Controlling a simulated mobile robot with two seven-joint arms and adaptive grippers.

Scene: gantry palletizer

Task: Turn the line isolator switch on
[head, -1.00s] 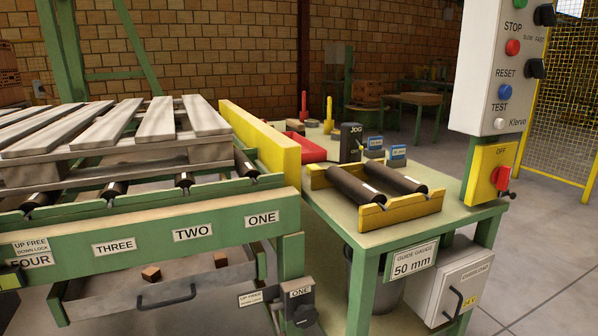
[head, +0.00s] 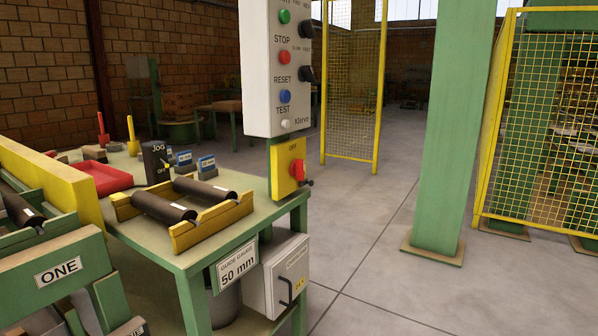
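The line isolator switch looks to be the yellow box (head: 287,168) with a red rotary handle (head: 297,169). It is fixed on the green post below the grey control panel (head: 270,70), at the right end of the green bench. An OFF label shows on the yellow face, left of and above the handle. The handle's exact angle is too small to read. Neither of my grippers shows in the head view.
The green bench (head: 150,238) carries a yellow roller frame (head: 187,233), a JOG switch box (head: 156,160) and a red tray (head: 100,177). An overload box (head: 285,275) hangs below. A green column (head: 452,130) and yellow mesh fences (head: 540,120) stand right. The floor between is clear.

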